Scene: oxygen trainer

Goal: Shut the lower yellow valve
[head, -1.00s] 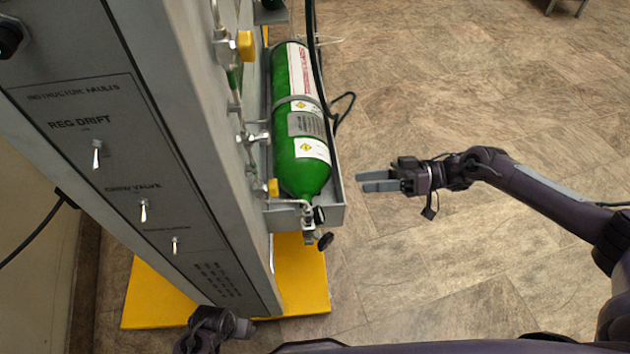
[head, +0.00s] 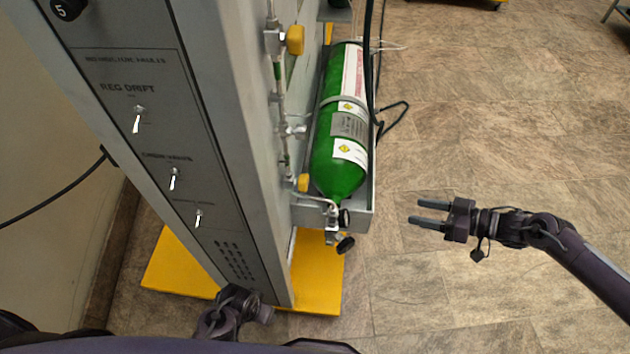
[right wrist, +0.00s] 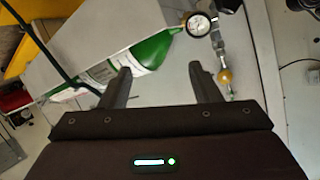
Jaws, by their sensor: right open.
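The lower yellow valve (head: 302,182) is a small yellow knob on the pipework of the grey panel's side, left of the green cylinder's lower end. An upper, larger yellow valve (head: 295,40) sits above it. My right gripper (head: 428,212) is open and empty, out to the right of the cylinder and apart from the valves. In the right wrist view a yellow knob (right wrist: 225,76) shows beyond the open fingers (right wrist: 160,82), near the right finger; I cannot tell which valve it is. A dark part of my left arm, seemingly its gripper (head: 240,308), is at the panel's foot; its jaws are unclear.
The green cylinder (head: 338,176) lies in a grey tray (head: 360,218) with dark knobs at its lower end. A black hose (head: 370,70) hangs beside it. The grey panel (head: 150,90) carries switches and stands on a yellow base (head: 318,290). Open floor lies to the right.

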